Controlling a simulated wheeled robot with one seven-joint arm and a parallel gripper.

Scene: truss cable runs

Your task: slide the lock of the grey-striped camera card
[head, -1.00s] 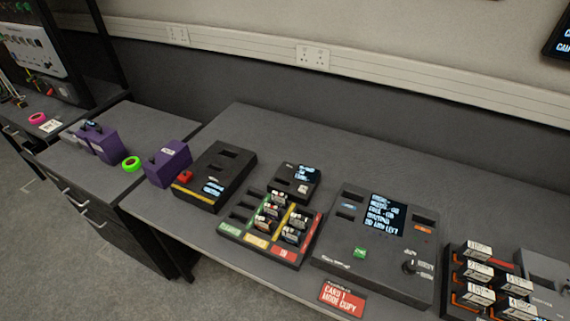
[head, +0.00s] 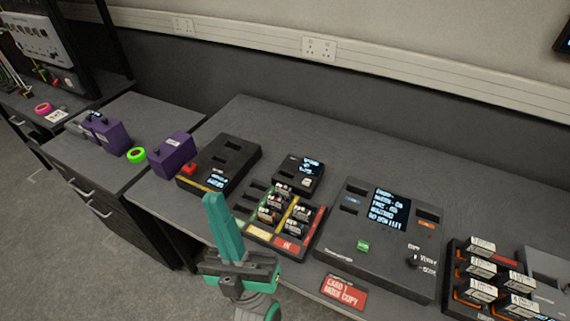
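Several small camera cards (head: 272,214) stand in the slots of a dark sorting tray (head: 303,247) in the head view. The tray has green, yellow and red label strips. The cards are too small for me to tell which has grey stripes, and no lock can be made out. My gripper (head: 222,215) has teal fingers and is in front of the tray's left side, pointing up in the picture. Its fingers overlap in this view, so their gap cannot be judged.
A black device (head: 222,163) and a small reader with a screen (head: 297,174) stand behind the tray. A large console (head: 383,240) is to its right, with a red sign (head: 343,291) in front. A rack of boxed cards (head: 462,283) is far right. The back of the bench is clear.

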